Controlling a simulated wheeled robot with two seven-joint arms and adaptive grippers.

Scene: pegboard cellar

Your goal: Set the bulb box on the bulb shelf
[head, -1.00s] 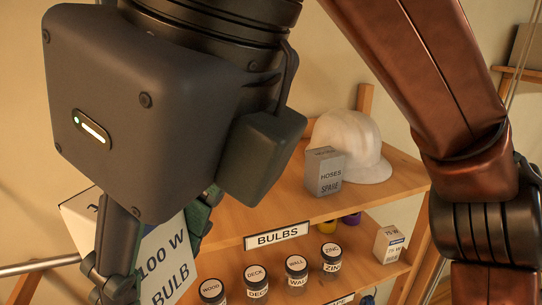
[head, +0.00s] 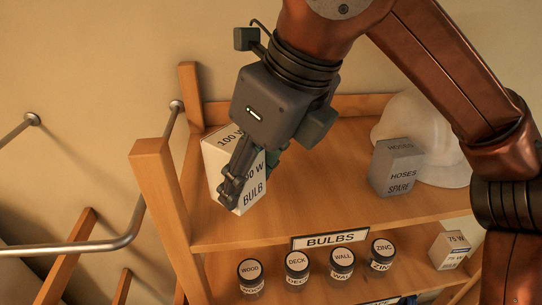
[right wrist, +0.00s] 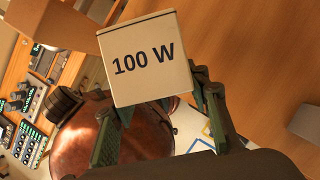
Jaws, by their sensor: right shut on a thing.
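The bulb box (head: 218,165), a white carton marked 100 W BULB, is at the left end of the top shelf in the head view. My right gripper (head: 243,178) is shut on it, with one dark finger across its near side. The box's 100 W end (right wrist: 148,60) shows between the fingers (right wrist: 160,125) in the right wrist view. The bulb shelf (head: 330,205) is the top wooden board with a BULBS label (head: 330,240) on its front edge. The box looks over this board; I cannot tell whether its bottom touches. My left gripper is not in view.
A grey HOSES SPARE box (head: 397,168) and a white hard hat (head: 412,120) stand at the shelf's right. A wooden post (head: 160,190) and metal rail (head: 110,243) are at left. Several jars (head: 297,264) and a 75 W box (head: 449,250) stand below. The shelf's middle is clear.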

